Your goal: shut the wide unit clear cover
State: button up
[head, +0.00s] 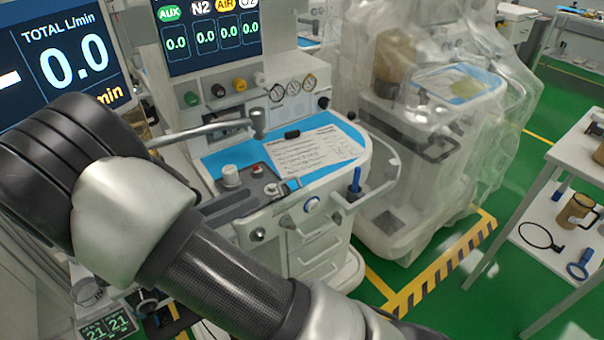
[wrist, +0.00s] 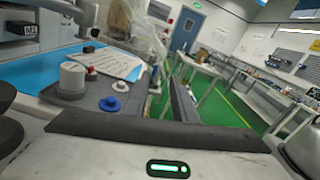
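The wide anaesthesia unit (head: 315,155) stands in the middle of the head view, with a blue top and a printed sheet. I cannot make out a clear cover on it for certain. My arm crosses the head view from left to bottom and hides part of the unit.
A second unit under a translucent plastic drape (head: 440,110) stands to the right. A white table (head: 565,155) with a lower shelf is at the far right. A silver bar (head: 205,130) crosses above the blue top. Green floor lies open between drape and table.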

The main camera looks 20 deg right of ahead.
aim_at(293, 177)
jog(key=b+x, duration=0.2)
jog(key=x, duration=1.3)
jog(key=shift+w+d, duration=0.1)
jog(key=shift+d, duration=0.1)
grip_shut()
